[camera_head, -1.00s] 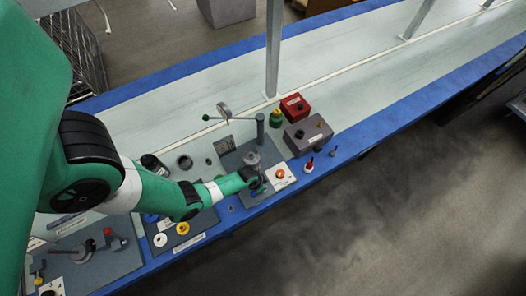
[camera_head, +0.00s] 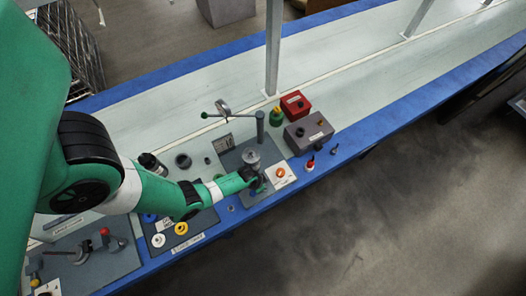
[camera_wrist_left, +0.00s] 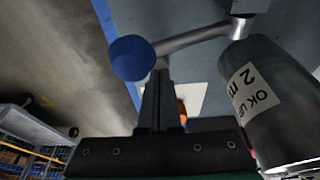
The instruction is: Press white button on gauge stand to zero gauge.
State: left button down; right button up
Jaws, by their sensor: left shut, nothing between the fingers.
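The gauge stand (camera_head: 237,155) is a dark grey plate on the bench in the head view, with a grey post, a side arm with a green knob and a round dial gauge (camera_head: 222,107). I cannot make out a white button. A metal cylinder (camera_head: 251,158) stands on the plate. It appears to be the labelled grey cylinder (camera_wrist_left: 280,95) at the right of the left wrist view. My left gripper (camera_wrist_left: 161,72) is shut and empty. Its tips overlap a lever's blue ball (camera_wrist_left: 131,57) in that view; contact is unclear. My right gripper is not in view.
A white panel with an orange knob (camera_head: 280,173) lies right of the gripper. A grey box (camera_head: 308,133) and a red box (camera_head: 295,104) stand behind it. A plate with coloured rings (camera_head: 181,228) lies to the left. The bench's far side is mostly clear.

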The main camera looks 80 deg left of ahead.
pick_arm(q)
jog(key=shift+s+d+f, duration=0.15)
jog(key=shift+s+f, duration=0.25)
jog(key=r+p, duration=0.5)
jog(key=shift+w+r, duration=0.2)
jog(key=shift+w, duration=0.05)
jog(key=p+v, duration=0.5)
jog(key=v, duration=0.4)
jog(key=shift+r+p, duration=0.2)
jog(key=shift+p, duration=0.1)
jog(key=shift+w, duration=0.1)
